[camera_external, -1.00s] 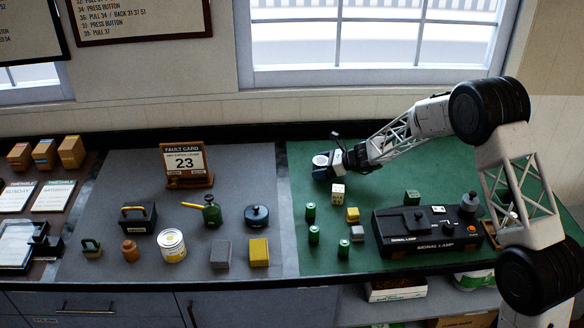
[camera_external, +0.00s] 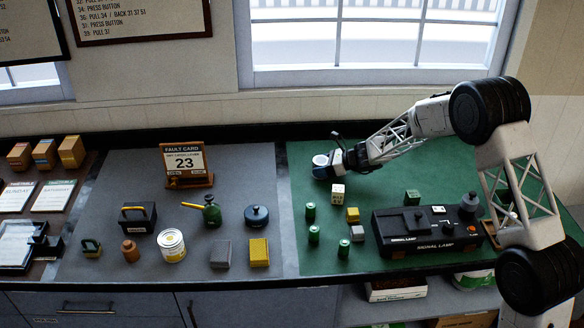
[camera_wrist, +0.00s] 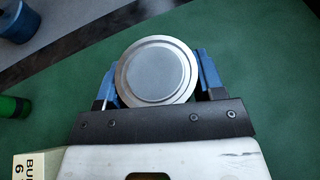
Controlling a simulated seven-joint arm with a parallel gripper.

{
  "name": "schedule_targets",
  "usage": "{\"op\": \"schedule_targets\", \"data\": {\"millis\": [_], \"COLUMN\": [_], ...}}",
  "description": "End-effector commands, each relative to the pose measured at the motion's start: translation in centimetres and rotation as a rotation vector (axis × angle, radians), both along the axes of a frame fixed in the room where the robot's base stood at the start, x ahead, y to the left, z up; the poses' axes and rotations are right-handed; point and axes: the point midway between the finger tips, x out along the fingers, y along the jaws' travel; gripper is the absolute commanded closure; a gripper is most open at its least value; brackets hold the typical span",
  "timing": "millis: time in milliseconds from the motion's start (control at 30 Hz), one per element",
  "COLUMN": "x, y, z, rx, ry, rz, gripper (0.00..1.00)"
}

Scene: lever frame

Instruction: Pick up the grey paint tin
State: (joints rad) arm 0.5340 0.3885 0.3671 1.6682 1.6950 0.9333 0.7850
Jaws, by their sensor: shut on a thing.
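A round tin with a plain grey lid and a silvery rim, the grey paint tin (camera_wrist: 157,68), sits between the blue fingers of my gripper (camera_wrist: 157,78) in the wrist view. The fingers are shut on its sides. In the external view the tin (camera_external: 320,160) is at the back left of the green mat, with my gripper (camera_external: 335,165) coming at it from the right. Its lower part is mostly hidden by the gripper, and I cannot tell whether it touches the mat.
A cream lettered block (camera_external: 338,191) stands just in front of my gripper. Green cylinders (camera_external: 310,212) and a yellow block (camera_external: 352,214) stand nearer the front. A black signal lamp box (camera_external: 425,232) is at the right. A white-and-yellow tin (camera_external: 172,246) stands on the grey mat.

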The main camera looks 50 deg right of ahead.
Motion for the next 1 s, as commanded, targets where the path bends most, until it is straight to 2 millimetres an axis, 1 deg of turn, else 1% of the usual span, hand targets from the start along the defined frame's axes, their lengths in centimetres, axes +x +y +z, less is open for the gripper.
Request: {"op": "schedule_targets", "data": {"millis": [167, 233, 600, 700, 833, 1000], "x": [0.0, 0.0, 0.0, 0.0, 0.0, 0.0], "y": [0.0, 0.0, 0.0, 0.0, 0.0, 0.0], "z": [1.2, 2.0, 7.4, 8.5, 9.5, 9.9], "rx": [-0.001, -0.002, -0.002, 0.0, -0.002, -0.001], "ry": [-0.003, -0.003, -0.003, -0.001, -0.001, 0.0], "rz": [0.0, 0.0, 0.0, 0.0, 0.001, 0.0], "gripper": [0.67, 0.67, 0.67, 0.67, 0.67, 0.67]}}
